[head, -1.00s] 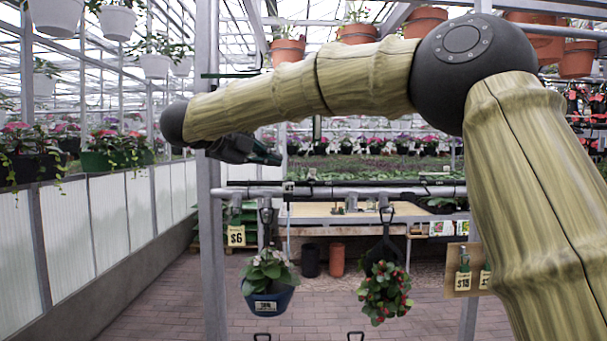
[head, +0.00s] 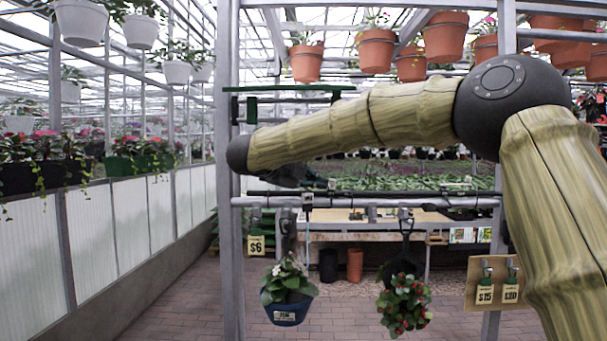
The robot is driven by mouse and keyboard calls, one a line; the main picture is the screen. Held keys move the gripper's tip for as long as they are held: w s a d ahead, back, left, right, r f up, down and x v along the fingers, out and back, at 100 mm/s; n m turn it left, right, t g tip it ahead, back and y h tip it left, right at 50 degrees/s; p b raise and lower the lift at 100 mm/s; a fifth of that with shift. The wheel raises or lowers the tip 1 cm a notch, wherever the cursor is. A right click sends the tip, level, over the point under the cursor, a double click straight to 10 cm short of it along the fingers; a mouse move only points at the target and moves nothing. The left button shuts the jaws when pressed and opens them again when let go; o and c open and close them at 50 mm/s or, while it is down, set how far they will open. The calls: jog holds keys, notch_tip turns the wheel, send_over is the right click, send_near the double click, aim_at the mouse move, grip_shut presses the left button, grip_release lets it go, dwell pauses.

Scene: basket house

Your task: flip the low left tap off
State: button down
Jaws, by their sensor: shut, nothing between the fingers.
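My gripper (head: 312,182) is dark and shows small behind the lower edge of my forearm, pointing right. It looks shut and empty, just above the grey rail.
The grey rail (head: 348,202) crosses between metal posts. A blue pot (head: 288,311) and a dark-handled hanging plant (head: 405,303) hang below it. A green shelf (head: 290,88) is above my forearm. Price tags hang on a wooden board (head: 487,298). The brick floor is open at left.

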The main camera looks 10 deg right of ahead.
aim_at(332, 183)
jog(key=shift+w+d+f+p, duration=0.1)
jog(key=shift+w+d+p, duration=0.2)
jog(key=shift+w+d, duration=0.5)
jog(key=shift+w+d+f+p, duration=0.1)
jog(key=shift+w+d+p, duration=0.2)
jog(key=shift+d, duration=0.9)
jog(key=shift+t, duration=0.3)
